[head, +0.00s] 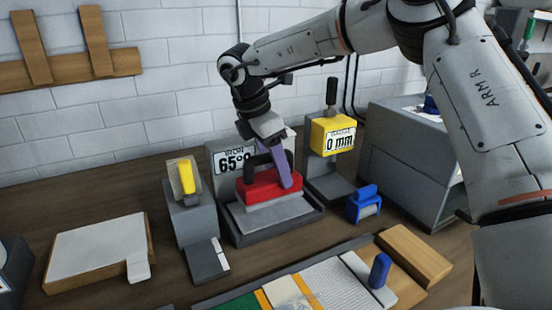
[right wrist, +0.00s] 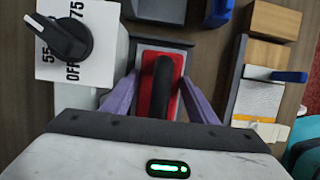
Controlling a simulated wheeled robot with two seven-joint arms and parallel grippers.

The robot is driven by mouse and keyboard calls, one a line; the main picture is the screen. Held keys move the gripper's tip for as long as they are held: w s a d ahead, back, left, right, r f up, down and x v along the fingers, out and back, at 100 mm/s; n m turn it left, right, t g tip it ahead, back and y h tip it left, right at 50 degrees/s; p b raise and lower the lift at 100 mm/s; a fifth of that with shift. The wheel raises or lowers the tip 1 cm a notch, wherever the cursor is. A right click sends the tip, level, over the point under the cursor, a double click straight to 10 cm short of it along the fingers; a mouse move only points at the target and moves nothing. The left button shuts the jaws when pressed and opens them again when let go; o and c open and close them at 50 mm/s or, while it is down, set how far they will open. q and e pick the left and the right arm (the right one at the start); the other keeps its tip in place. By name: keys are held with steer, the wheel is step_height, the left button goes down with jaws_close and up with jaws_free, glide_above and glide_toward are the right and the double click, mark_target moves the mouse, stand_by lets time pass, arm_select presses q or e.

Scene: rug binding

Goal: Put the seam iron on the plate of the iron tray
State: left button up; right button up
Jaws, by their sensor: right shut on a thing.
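The seam iron (head: 262,190) has a red body and a black handle. It sits at the plate of the iron tray (head: 270,213), in front of the panel reading 65; I cannot tell whether it rests on the plate or is just above it. My right gripper (head: 285,170), with purple fingers, reaches down from above and is shut on the iron. In the right wrist view the fingers lie on both sides of the iron's black handle (right wrist: 162,85), and the tray (right wrist: 160,46) shows beyond it. My left gripper is in neither view.
A grey stand with a yellow block (head: 187,178) is left of the tray. A yellow gauge reading 0 mm (head: 333,136) and a blue clamp-like piece (head: 362,204) are on the right. A white-topped board (head: 98,248) lies at left. A rug workpiece (head: 333,284) lies in front.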

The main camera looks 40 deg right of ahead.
mark_target(275, 176)
steer(key=shift+f, duration=1.4)
steer(key=shift+f, duration=0.15)
steer(key=o, duration=1)
steer(key=shift+r+p, duration=0.25)
steer(key=shift+p, duration=0.05)
steer(key=v, duration=1.1)
steer(key=shift+a+r, duration=0.2)
steer(key=shift+r, duration=0.15)
